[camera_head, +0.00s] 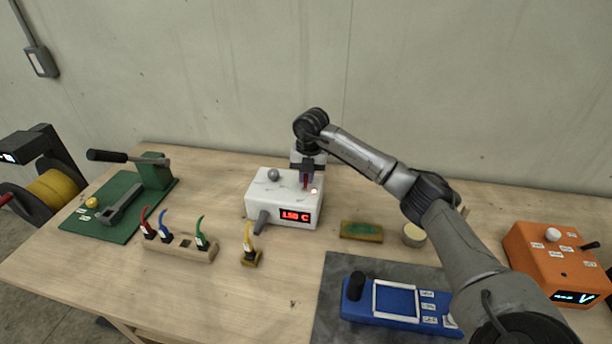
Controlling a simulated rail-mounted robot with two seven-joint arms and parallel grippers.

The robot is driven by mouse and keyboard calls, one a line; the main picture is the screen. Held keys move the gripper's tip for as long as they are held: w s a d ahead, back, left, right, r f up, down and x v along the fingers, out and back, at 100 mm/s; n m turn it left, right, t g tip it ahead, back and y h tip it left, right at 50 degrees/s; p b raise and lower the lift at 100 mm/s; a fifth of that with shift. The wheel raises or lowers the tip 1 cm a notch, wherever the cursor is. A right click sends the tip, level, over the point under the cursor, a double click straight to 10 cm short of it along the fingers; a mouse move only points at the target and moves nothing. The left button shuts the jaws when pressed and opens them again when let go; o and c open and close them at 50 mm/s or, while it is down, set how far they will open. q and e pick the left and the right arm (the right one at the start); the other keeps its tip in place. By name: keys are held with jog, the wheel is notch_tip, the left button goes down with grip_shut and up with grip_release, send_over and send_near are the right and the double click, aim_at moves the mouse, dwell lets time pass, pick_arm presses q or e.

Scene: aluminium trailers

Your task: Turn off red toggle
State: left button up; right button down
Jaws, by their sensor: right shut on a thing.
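A white box (262,204) with a red lit display (295,216) stands near the middle of the table. The red toggle (305,183) is on its top at the right, small and partly hidden by my gripper. A small light shows on the box top beside it. My right gripper (306,178) points down over the box from behind and is shut on the red toggle. Whether the toggle is tilted is too small to tell. My left gripper is not in view.
A grey knob (273,174) and a grey handle (262,221) are on the white box. A wooden block with coloured cables (180,244) stands to the left. A blue device (385,316) is in front, an orange box (545,258) at right. Bare table lies at front left.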

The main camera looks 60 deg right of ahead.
aim_at(304, 193)
jog(key=shift+a+r, duration=0.1)
jog(key=shift+s+r+h, duration=0.1)
jog(key=shift+h, duration=0.3)
jog(key=shift+s+a+t+h+p, duration=0.1)
jog(key=shift+a+t+h+p, duration=0.3)
jog(key=shift+h, duration=0.3)
jog(key=shift+a+h, duration=0.1)
jog(key=shift+h, duration=0.3)
jog(key=shift+s+a+t+h+b, duration=0.15)
jog(key=shift+a+t+h+b, duration=0.2)
jog(key=shift+t+h+b, duration=0.35)
jog(key=h+b, duration=0.2)
jog(key=a+h+b, duration=0.1)
jog(key=shift+s+a+f+t, duration=0.1)
jog(key=shift+s+f+t, duration=0.15)
jog(key=shift+t, duration=0.15)
jog(key=shift+a+r+t+h+b, duration=0.1)
jog(key=shift+a+t+h+b, duration=0.2)
jog(key=shift+h+b, duration=0.75)
